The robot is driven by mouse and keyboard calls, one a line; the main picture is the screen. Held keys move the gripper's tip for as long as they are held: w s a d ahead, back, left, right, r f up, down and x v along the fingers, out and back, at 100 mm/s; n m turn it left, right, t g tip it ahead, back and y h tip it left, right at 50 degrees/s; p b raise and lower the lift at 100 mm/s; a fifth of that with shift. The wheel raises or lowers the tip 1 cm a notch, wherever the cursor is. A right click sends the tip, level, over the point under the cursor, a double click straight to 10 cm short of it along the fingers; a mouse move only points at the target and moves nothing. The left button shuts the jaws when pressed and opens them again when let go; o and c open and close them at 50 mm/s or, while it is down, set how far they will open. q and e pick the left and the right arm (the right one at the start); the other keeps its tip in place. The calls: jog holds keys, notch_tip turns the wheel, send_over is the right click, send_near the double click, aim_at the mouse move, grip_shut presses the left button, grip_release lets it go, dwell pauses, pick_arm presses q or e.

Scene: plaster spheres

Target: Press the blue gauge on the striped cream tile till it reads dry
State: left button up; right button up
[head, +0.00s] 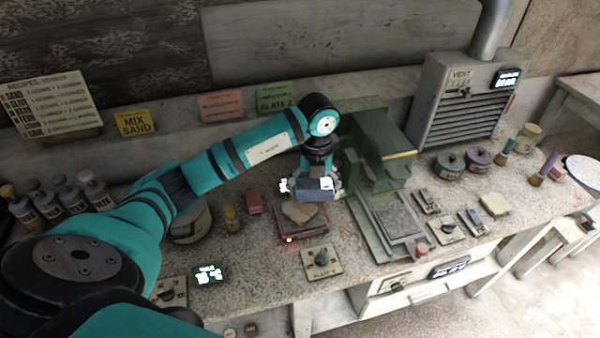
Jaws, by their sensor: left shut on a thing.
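My left gripper (312,187) reaches across the bench from the left and points down. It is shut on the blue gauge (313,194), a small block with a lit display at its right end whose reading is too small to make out. The gauge is over the back of a beige tile-like slab (299,213) and partly hides it. I cannot tell whether they touch, and no stripes show on the slab. The slab lies on a dark reddish plate (289,234) with a red light at its front corner. My right gripper is not in view.
A green press-like machine (375,150) stands close right of the gripper. A pale tile (495,204) and small blocks lie further right, near lidded pots (450,165). A knob panel (321,263) is in front of the plate. Bottles (60,200) stand far left.

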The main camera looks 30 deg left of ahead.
aim_at(299, 208)
pick_arm(q)
jog(key=a+n, duration=0.1)
jog(key=n, duration=0.1)
jog(key=a+n+p, duration=0.1)
jog(key=n, duration=0.2)
jog(key=a+n+p, duration=0.1)
jog(key=n, duration=0.2)
jog(key=shift+w+f, duration=0.1)
jog(key=shift+w, duration=0.05)
jog(key=f+n+b, duration=0.2)
jog(key=f, duration=0.1)
jog(key=a+f+n+b, duration=0.1)
jog(key=f+b, duration=0.1)
jog(key=f, duration=0.1)
jog(key=shift+a+f+n, duration=0.15)
jog(key=shift+f+n, duration=0.15)
jog(key=shift+n, duration=0.1)
jog(key=shift+b, duration=0.3)
jog(key=shift+f, duration=0.1)
jog(key=shift+f+b, duration=0.3)
jog(key=shift+f, duration=0.15)
jog(key=shift+f, duration=0.15)
dwell(0.9)
